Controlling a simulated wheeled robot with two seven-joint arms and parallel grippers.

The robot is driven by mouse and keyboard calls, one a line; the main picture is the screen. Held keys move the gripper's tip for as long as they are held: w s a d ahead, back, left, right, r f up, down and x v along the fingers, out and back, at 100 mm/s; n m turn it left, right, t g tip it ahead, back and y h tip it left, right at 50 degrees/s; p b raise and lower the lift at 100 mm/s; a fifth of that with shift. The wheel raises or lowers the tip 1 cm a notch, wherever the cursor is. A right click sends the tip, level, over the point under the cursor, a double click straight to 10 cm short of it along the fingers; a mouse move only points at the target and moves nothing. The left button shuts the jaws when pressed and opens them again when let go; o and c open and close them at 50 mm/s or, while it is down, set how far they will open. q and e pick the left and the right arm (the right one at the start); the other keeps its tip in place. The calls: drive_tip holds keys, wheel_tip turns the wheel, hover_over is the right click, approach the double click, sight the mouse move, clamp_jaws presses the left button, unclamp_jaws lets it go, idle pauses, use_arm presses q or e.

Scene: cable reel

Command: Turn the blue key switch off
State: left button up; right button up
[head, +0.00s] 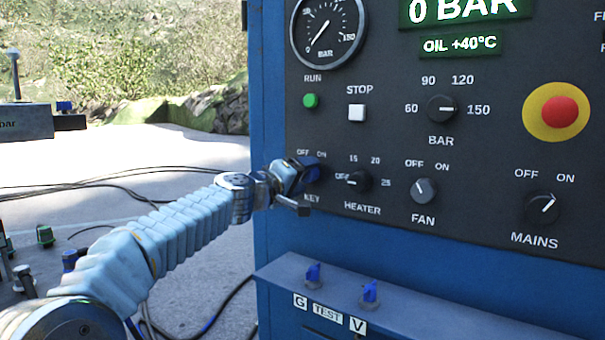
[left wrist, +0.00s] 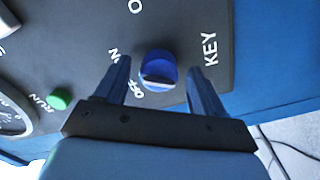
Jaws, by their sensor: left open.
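The blue key switch (left wrist: 158,66) is a round blue knob on the dark panel, between its OFF and ON marks and the KEY label. My left gripper (left wrist: 160,80) is open, with one finger on either side of the knob and visible gaps between. I cannot tell from its grip edge whether the knob is at OFF or ON. In the head view my left gripper (head: 298,186) is at the panel's lower left corner and mostly hides the key switch. My right gripper is not in view.
The HEATER knob (head: 357,182), FAN knob (head: 424,191) and MAINS knob (head: 541,208) sit to the right of the key. The green RUN button (head: 310,101) and white STOP button (head: 356,112) are above. A ledge with blue test levers (head: 370,291) juts out below.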

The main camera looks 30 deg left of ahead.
use_arm(q)
drive_tip(key=c, duration=1.1)
drive_tip(key=shift+o, duration=0.2)
drive_tip(key=shift+n, duration=0.3)
drive_tip(key=n, duration=0.5)
drive_tip(key=n+p, duration=0.1)
drive_tip(key=n, duration=0.5)
drive_tip(key=shift+n, duration=0.3)
